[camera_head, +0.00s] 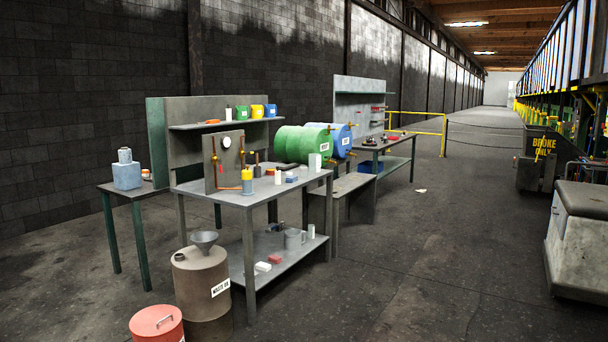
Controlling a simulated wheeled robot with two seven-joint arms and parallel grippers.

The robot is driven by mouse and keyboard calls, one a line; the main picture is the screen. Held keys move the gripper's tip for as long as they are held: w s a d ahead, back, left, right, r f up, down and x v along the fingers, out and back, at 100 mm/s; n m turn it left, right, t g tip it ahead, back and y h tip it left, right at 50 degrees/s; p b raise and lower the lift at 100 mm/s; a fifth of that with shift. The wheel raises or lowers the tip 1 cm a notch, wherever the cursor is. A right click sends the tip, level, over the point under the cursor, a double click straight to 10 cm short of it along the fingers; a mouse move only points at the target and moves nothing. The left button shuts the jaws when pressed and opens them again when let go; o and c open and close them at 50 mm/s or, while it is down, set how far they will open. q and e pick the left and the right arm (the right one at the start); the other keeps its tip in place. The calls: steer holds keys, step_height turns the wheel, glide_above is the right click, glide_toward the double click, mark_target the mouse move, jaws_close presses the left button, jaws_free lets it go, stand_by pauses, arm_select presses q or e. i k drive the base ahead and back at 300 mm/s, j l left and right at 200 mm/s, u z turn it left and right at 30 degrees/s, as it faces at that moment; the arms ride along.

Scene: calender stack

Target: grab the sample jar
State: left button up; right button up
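No thing is clearly marked as the sample jar at this distance. A small jar-like container (247,186), yellow below with a paler upper part, stands upright on the front grey workbench (205,189). It is beside a copper pipe on an upright grey panel (222,176) with a round white gauge. A white cylinder (278,177) stands to its right on the same bench top. Neither of my grippers is in view.
A brown waste oil drum (190,279) with a grey funnel and a red-lidded can (156,326) stand before the bench. Green (300,144) and blue (341,137) drums lie behind. A grey cabinet (577,240) is at right. The middle floor is open.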

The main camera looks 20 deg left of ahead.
mark_target(303, 171)
steer(key=i+j+u, duration=0.25)
steer(key=i, duration=0.25)
steer(key=i+u, duration=0.25)
steer(key=i, duration=3.2)
steer(key=i+j+z, duration=0.1)
steer(key=i, duration=0.35)
steer(key=i+j+z, duration=0.1)
steer(key=i, duration=0.35)
steer(key=i+j+z, duration=0.1)
steer(key=i, duration=0.35)
steer(key=i+j+z, duration=0.1)
steer(key=i+j, duration=0.15)
steer(key=i, duration=0.15)
steer(key=i+j+z, duration=0.1)
steer(key=i, duration=0.35)
steer(key=j, duration=0.1)
